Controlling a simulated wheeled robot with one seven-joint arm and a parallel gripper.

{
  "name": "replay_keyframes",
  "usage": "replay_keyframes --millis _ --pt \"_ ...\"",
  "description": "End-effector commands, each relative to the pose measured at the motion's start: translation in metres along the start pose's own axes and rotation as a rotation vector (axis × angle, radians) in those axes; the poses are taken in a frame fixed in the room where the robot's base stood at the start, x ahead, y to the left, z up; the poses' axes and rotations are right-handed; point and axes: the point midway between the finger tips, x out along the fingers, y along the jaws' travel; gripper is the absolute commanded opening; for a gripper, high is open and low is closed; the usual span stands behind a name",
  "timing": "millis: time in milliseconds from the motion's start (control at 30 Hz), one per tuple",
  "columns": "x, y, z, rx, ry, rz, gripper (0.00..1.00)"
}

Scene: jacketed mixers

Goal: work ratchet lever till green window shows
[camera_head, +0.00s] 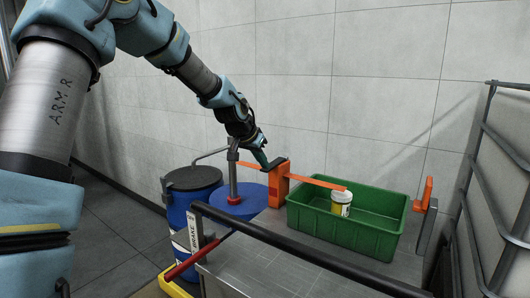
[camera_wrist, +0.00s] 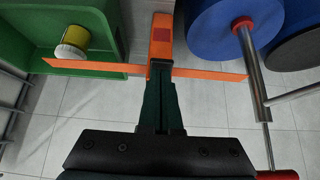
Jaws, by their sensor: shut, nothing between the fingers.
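The ratchet is an upright orange housing (camera_head: 279,188) with a dark top, between the blue drum and the green crate. An orange strap (camera_head: 315,181) runs out from it on both sides. In the wrist view, the orange housing (camera_wrist: 162,20) carries a dark red square window (camera_wrist: 161,35); no green shows there. My gripper (camera_head: 264,162) is at the top of the housing, pointing down. In the wrist view, my gripper (camera_wrist: 160,68) is shut with its tips at the housing's near end. The lever cannot be told apart from the dark top and fingers, and contact is unclear.
A green crate (camera_head: 375,241) holds a white and yellow tub (camera_head: 341,204). Blue drums stand at left, one with a dark lid (camera_head: 192,178), one with a blue lid (camera_head: 238,204) and grey pipe. A dark rail (camera_head: 300,246) crosses in front; a rack (camera_head: 490,190) stands right.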

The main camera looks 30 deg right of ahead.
Motion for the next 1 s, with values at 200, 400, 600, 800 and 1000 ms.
replay_keyframes --millis 200,400,600,800,1000 --pt "-0.031 0.006 -0.034 0.002 0.010 -0.002 0.00" --pt "-0.066 0.003 -0.018 0.000 0.014 -0.007 0.00" --pt "-0.101 0.004 -0.011 0.001 0.016 -0.008 0.00" --pt "-0.118 0.005 -0.008 0.002 0.016 -0.005 0.00" --pt "-0.123 0.006 -0.008 0.003 0.016 -0.004 0.00"
